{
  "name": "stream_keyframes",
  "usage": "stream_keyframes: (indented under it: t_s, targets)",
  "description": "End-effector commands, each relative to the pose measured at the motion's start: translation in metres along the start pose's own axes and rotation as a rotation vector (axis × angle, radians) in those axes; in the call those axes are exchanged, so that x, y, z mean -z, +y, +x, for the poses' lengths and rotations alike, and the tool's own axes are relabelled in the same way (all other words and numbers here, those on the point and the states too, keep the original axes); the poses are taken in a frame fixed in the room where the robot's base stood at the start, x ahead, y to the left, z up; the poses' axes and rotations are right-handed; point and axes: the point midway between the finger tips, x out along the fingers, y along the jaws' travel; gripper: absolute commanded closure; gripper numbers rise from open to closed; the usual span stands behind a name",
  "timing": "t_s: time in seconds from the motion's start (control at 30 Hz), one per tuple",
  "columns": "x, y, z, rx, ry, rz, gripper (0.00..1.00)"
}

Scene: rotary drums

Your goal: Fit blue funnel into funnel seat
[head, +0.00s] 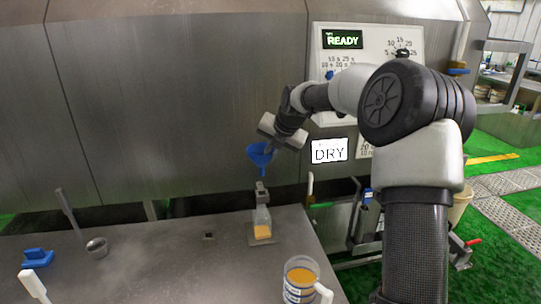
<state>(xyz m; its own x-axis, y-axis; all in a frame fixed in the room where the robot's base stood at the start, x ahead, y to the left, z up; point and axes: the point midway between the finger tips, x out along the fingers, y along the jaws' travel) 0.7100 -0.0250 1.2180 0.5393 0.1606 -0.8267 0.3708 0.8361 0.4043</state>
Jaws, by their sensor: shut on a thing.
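The blue funnel (259,155) is held upright in the air, wide end up and spout down. My gripper (270,147) is shut on it at its rim, on the right side. Below the funnel, a clear bottle (262,217) with orange contents stands on the table, with a small grey fitting (261,188) at its top, which may be the funnel seat. The spout's tip is just above this fitting; whether they touch cannot be told from this view.
The metal table (160,262) carries a small metal cup (97,247), a blue block-like object (37,257), a white-handled tool (34,284) and a jug of orange liquid (300,278). A large steel drum housing (180,100) stands behind. The table's middle is mostly clear.

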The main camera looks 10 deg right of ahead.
Motion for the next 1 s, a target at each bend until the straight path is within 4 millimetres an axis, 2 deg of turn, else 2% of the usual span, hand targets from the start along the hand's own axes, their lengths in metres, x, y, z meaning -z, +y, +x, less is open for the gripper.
stream_keyframes:
  t_s: [0.27, 0.73, 1.0]
  targets:
    - [0.004, -0.004, 0.007, -0.002, 0.007, 0.008, 1.00]
    - [0.020, -0.021, 0.042, -0.002, 0.006, 0.009, 1.00]
    - [0.023, -0.024, 0.048, -0.002, 0.005, 0.008, 1.00]
